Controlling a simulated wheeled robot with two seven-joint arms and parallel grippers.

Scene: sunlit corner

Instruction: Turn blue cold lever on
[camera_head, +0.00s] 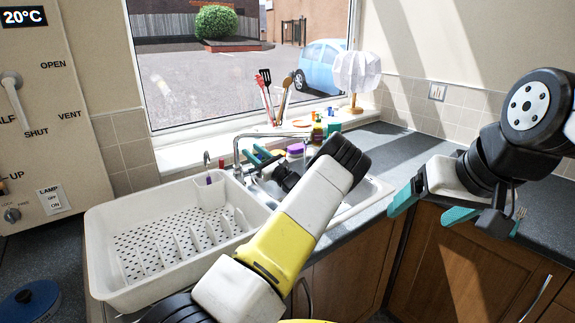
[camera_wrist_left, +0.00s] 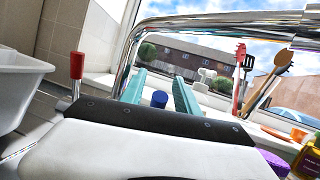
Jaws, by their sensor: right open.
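The blue cold lever (camera_wrist_left: 159,99) shows as a short blue knob in the left wrist view, between the two teal fingers of my left gripper (camera_wrist_left: 157,86). The fingers are apart; I cannot tell whether they touch it. The red lever (camera_wrist_left: 77,66) stands upright to the left. The chrome tap spout (camera_wrist_left: 215,20) arches across that view. In the head view my left gripper (camera_head: 257,156) is at the tap (camera_head: 237,150), and my arm hides the blue lever there. My right gripper (camera_head: 422,212) is open and empty over the counter's front edge at right.
A white dish rack (camera_head: 101,225) stands left of the sink (camera_head: 374,192). Bottles, a purple sponge (camera_head: 296,148) and a utensil holder with red utensils (camera_head: 266,95) crowd the sill behind the tap. A white lamp (camera_head: 357,72) stands at the back right.

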